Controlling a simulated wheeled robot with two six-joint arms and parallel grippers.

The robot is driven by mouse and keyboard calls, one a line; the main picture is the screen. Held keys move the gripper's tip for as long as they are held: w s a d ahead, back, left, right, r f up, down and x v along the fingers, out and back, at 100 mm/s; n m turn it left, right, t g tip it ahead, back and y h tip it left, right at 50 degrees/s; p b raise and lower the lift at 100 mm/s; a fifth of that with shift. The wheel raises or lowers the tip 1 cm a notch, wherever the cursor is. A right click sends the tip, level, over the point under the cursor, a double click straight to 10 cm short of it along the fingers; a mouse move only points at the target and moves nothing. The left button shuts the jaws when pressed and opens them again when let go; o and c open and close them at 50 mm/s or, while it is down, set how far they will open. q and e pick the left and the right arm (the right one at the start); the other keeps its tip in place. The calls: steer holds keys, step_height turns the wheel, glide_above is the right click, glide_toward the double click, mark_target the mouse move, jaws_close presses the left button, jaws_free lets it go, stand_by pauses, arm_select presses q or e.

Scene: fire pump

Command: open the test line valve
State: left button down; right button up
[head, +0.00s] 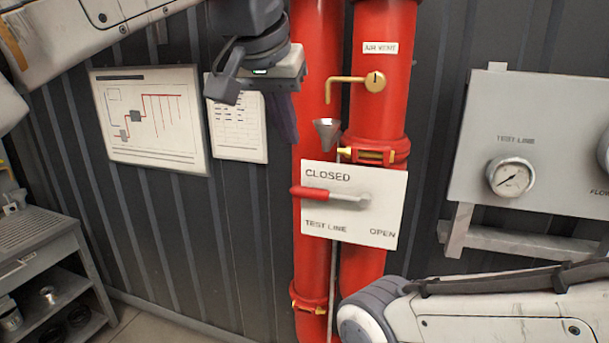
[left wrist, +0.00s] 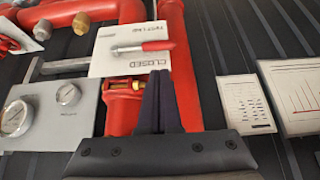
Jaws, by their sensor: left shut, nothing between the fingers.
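The test line valve has a lever with a red grip (head: 310,192) and a metal shank on a white plate (head: 345,232) in front of the red pipes. The lever lies nearly level, its grip pointing left, under the word CLOSED; OPEN is at the plate's lower right. In the left wrist view the lever (left wrist: 158,45) appears inverted, beyond my fingertips. My left gripper (head: 285,125) is shut and empty, fingers down, above and left of the plate, apart from the lever. It also shows in the left wrist view (left wrist: 166,90). My right gripper is out of view.
A brass air vent handle (head: 360,82) and a grey funnel (head: 327,132) sit above the plate. A gauge panel (head: 465,165) stands at right. Wall charts (head: 150,150) hang at left, above a metal shelf unit (head: 70,285). My right arm fills the lower right.

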mark_target(308, 190)
arm_select(q)
steer(key=p+x, duration=0.1)
steer(key=x, duration=1.3)
steer(key=shift+f, duration=0.1)
steer(key=shift+f, duration=0.1)
